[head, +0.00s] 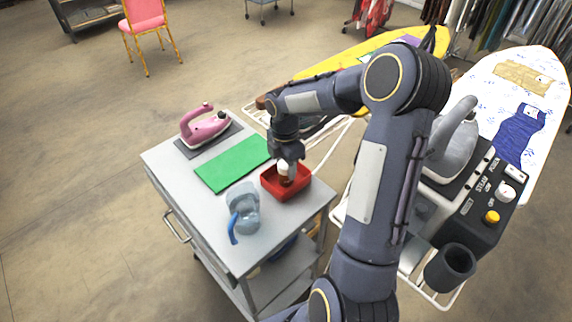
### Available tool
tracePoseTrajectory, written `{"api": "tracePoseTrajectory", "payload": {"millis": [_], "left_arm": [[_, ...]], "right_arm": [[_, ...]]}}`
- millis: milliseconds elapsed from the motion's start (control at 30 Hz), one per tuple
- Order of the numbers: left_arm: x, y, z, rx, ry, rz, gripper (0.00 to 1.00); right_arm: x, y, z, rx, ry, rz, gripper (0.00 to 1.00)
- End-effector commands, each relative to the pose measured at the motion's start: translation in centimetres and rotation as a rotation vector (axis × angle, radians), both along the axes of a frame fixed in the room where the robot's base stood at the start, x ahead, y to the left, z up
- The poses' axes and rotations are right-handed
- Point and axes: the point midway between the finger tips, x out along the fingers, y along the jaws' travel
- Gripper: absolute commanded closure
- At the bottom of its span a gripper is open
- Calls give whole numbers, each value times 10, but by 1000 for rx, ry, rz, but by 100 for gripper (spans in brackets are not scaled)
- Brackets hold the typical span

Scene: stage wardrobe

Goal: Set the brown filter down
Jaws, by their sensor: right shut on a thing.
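My right gripper (287,161) points down over the red tray (273,193) on the grey cart. It is shut on the brown filter (285,178), a small piece with a whitish upper part and a brown lower part. The filter is upright and inside the outline of the red tray. I cannot tell whether it touches the tray's floor. My left gripper is not in view.
On the cart (213,238) are a pink iron (205,127) on a dark pad, a green mat (233,163) left of the tray, and a translucent blue jug (243,211) in front. Ironing boards and a steam station (478,208) stand to the right.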

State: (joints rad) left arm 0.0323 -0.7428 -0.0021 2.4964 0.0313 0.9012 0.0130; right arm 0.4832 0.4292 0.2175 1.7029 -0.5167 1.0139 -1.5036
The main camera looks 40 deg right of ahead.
Motion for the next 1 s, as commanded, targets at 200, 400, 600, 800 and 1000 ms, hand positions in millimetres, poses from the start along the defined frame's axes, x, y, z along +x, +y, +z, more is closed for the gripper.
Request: {"api": "tracePoseTrajectory", "payload": {"millis": [200, 400, 600, 800, 1000], "left_arm": [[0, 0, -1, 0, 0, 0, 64], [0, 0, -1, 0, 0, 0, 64], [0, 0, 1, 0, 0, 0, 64], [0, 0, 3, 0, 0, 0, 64], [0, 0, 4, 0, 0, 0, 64]], "right_arm": [[0, 0, -1, 0, 1, 1, 38], [0, 0, -1, 0, 1, 1, 38], [1, 0, 10, -2, -3, 0, 38], [3, 0, 49, -2, -6, 0, 38], [4, 0, 91, -1, -3, 1, 38]]}}
